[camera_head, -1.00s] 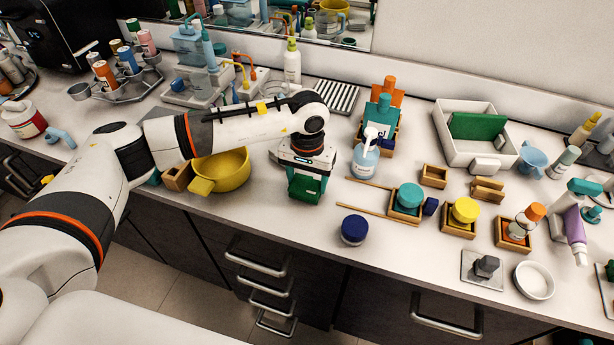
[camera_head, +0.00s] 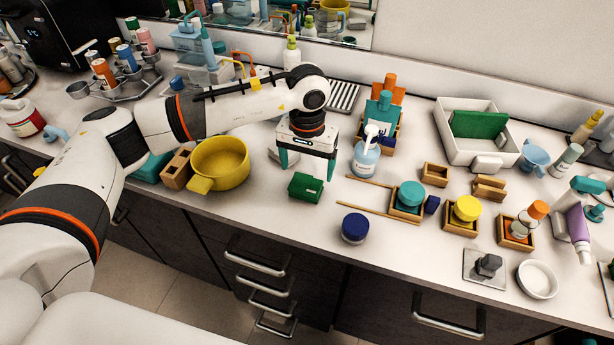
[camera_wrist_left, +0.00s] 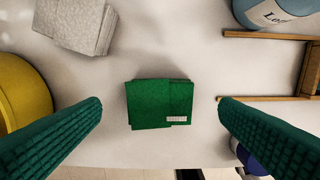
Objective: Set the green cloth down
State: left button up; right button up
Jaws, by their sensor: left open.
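The green cloth (camera_head: 306,187) is a small folded block lying on the white counter near its front edge. In the left wrist view the cloth (camera_wrist_left: 160,104) lies flat with a small pale label, midway between the fingers and touching neither. My left gripper (camera_head: 307,172) is open and empty, above and just behind the cloth in the head view. Its two green ridged fingers also show wide apart in the left wrist view (camera_wrist_left: 160,130). My right gripper is not in view.
A yellow bowl (camera_head: 220,163) stands left of the cloth. A grey-white folded block (camera_wrist_left: 77,22) lies behind it. A blue pump bottle (camera_head: 366,158), wooden sticks (camera_head: 362,211) and a dark blue jar (camera_head: 355,228) are to the right. Bare counter surrounds the cloth.

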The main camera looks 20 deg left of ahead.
aim_at(307, 182)
pick_arm(q)
notch_tip(307, 182, up, 8)
jog(key=b, duration=0.1)
jog(key=shift+s+f, duration=0.1)
jog(key=shift+f, duration=0.05)
dwell(0.5)
